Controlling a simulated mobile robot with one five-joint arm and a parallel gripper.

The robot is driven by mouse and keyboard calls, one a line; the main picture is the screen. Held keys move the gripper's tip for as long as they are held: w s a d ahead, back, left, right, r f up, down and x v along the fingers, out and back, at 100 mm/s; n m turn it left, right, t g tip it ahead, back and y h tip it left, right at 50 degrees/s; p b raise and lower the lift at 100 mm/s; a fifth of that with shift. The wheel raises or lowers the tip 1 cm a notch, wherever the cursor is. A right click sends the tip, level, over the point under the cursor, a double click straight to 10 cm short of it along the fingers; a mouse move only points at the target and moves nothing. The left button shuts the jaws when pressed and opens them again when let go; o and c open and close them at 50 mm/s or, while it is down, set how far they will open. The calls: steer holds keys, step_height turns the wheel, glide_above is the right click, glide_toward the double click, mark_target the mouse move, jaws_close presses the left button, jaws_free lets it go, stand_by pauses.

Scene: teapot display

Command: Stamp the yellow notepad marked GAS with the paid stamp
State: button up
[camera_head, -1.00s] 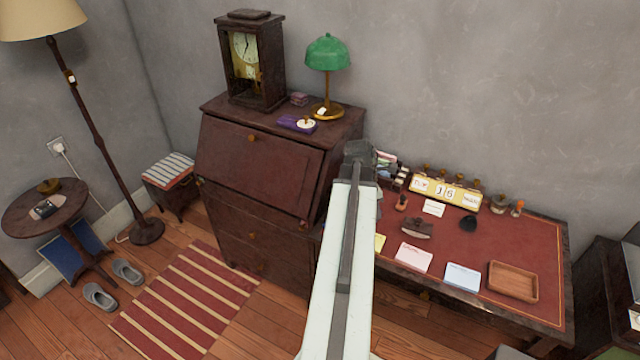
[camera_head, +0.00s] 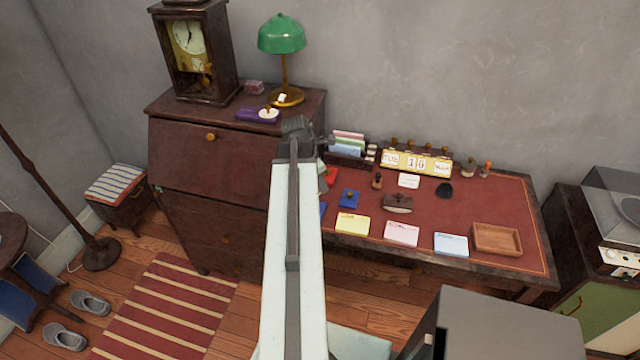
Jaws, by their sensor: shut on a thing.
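The yellow notepad (camera_head: 352,223) lies on the red desk top near its front edge, just right of my arm. Its lettering is too small to read. My gripper (camera_head: 308,130) is seen from behind at the far end of my pale arm, in front of the cabinet's right side and left of the letter rack. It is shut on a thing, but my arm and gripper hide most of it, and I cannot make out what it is. A small dark stamp-like piece (camera_head: 377,182) stands farther back.
A pink notepad (camera_head: 401,233), a blue-white notepad (camera_head: 451,244) and a wooden tray (camera_head: 496,239) line the desk's front.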

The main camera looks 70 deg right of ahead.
mark_target(320, 195)
steer(key=shift+a+f+b, duration=0.1)
steer(key=shift+f+b, duration=2.85)
steer(key=shift+f+b, duration=0.5)
steer(key=shift+b, duration=0.05)
step_height(320, 195, up, 7)
steer(key=p, duration=0.7)
steer(key=shift+r, duration=0.1)
